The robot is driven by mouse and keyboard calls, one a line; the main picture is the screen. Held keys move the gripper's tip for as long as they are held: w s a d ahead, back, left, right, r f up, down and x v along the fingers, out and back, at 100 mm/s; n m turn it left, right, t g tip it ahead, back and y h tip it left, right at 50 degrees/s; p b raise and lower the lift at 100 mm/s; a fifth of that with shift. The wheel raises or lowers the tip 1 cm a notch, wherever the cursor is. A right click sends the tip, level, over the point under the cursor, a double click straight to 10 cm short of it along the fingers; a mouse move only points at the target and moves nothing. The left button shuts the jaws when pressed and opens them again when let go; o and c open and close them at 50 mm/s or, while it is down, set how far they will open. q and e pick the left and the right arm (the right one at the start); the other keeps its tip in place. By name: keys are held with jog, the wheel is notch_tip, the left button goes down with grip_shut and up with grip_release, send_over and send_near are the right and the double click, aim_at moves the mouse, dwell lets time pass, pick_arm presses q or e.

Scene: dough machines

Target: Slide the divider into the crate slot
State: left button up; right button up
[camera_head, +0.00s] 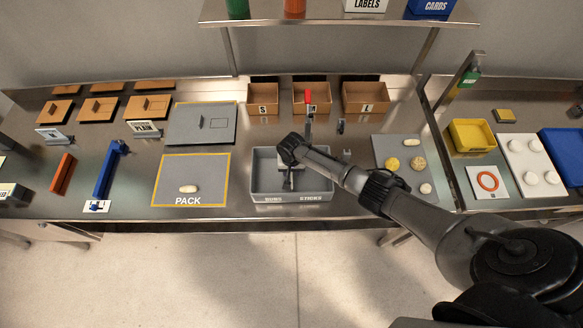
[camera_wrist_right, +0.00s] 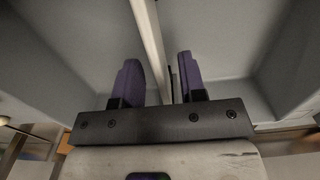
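The grey crate (camera_head: 262,197), labelled SUBS and STICKS, stands near the front edge of the middle table. My right gripper (camera_head: 288,183) is over its middle, pointing down into it. In the right wrist view, a pale upright strip (camera_wrist_right: 149,30), which looks like the divider, runs between the grey floor areas on either side. The two purple fingers of the right gripper (camera_wrist_right: 160,83) stand on either side of the strip, with a visible gap. How deep the strip sits is hidden by the gripper. My left gripper is not in view.
Left of the crate is a yellow-edged PACK mat (camera_head: 170,172) with a pale dough piece (camera_head: 188,189). Right is a grey board (camera_head: 405,148) with round dough pieces. Cardboard boxes (camera_head: 263,93) marked S and L stand behind. A shelf (camera_head: 330,20) crosses the back.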

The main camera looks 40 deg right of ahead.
notch_tip(320, 180, up, 14)
jog(key=p, duration=0.1)
dwell(0.5)
jog(key=shift+f, duration=0.1)
dwell(0.8)
